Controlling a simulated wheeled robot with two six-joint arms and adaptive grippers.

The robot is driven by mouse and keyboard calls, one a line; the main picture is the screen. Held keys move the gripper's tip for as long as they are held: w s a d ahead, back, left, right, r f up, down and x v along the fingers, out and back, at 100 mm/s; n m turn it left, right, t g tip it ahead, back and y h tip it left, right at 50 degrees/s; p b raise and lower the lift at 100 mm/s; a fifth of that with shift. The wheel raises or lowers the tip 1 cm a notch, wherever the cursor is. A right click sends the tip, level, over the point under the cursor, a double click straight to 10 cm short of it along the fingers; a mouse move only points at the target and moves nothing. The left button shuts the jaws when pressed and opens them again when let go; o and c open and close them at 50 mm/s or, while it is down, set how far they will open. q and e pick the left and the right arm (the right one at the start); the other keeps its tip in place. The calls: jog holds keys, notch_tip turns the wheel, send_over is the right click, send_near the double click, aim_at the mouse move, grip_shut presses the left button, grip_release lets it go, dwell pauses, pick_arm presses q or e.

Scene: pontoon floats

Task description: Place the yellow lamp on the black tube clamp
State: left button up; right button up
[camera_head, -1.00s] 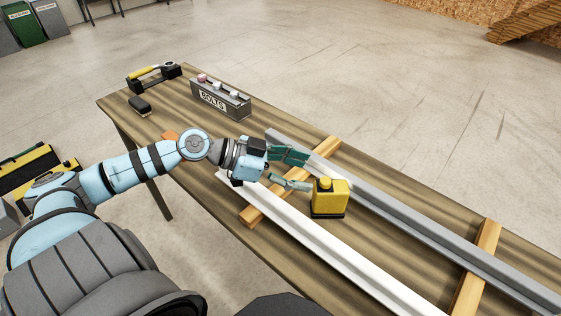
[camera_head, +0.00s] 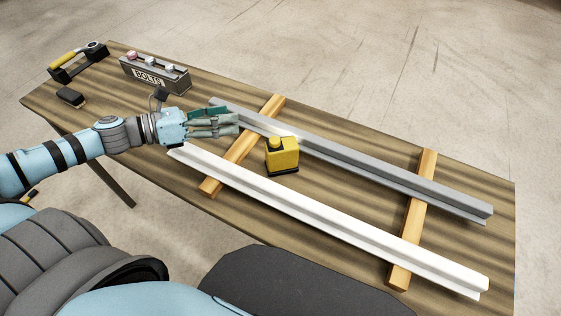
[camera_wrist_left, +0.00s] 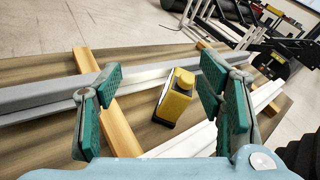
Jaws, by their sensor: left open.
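The yellow lamp (camera_head: 283,157), a yellow block with a dark base and a yellow cap, stands on the table between the grey and white beams. It also shows in the left wrist view (camera_wrist_left: 174,96), leaning in the picture, between and beyond the fingers. My left gripper (camera_head: 238,125) is open and empty, to the left of the lamp and apart from it. Its green-padded fingers show in the left wrist view (camera_wrist_left: 160,105). I cannot identify the black tube clamp for certain; dark frames and tubes (camera_wrist_left: 290,62) show small at the upper right there. My right gripper is not in view.
A grey beam (camera_head: 370,168) and a white beam (camera_head: 330,220) lie across two wooden battens (camera_head: 245,142) on the table. A bolts box (camera_head: 153,75), a black brush-like block (camera_head: 70,97) and a black holder with a yellow handle (camera_head: 78,62) occupy the far left end.

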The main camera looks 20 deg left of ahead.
aim_at(281, 144)
pick_arm(q)
jog(key=s+f+m+g, duration=0.1)
jog(key=s+d+f+m+g, duration=0.1)
jog(key=m, duration=0.1)
jog(key=s+f+m+g, duration=0.1)
jog(key=f+m, duration=0.1)
jog(key=shift+s+d+f+g, duration=0.1)
jog(key=shift+s+d+g, duration=0.2)
jog(key=shift+d, duration=0.1)
jog(key=shift+d+f+m+b, duration=0.15)
jog(key=shift+f+m+b, duration=0.35)
jog(key=shift+b, duration=0.4)
jog(key=b+x, duration=0.3)
jog(key=x, duration=0.1)
jog(key=r+b+x, duration=0.1)
jog(key=b+x, duration=0.1)
jog(key=x, duration=0.2)
jog(key=b+x, duration=0.3)
jog(key=x, duration=0.2)
jog(key=shift+w+d+r+b, duration=0.1)
jog(key=shift+d+r+b, duration=0.2)
jog(key=shift+d+r, duration=0.1)
jog(key=shift+w+d+f, duration=0.25)
jog(key=shift+w+d, duration=0.05)
jog(key=shift+s+a, duration=0.1)
jog(key=c, duration=0.5)
grip_shut()
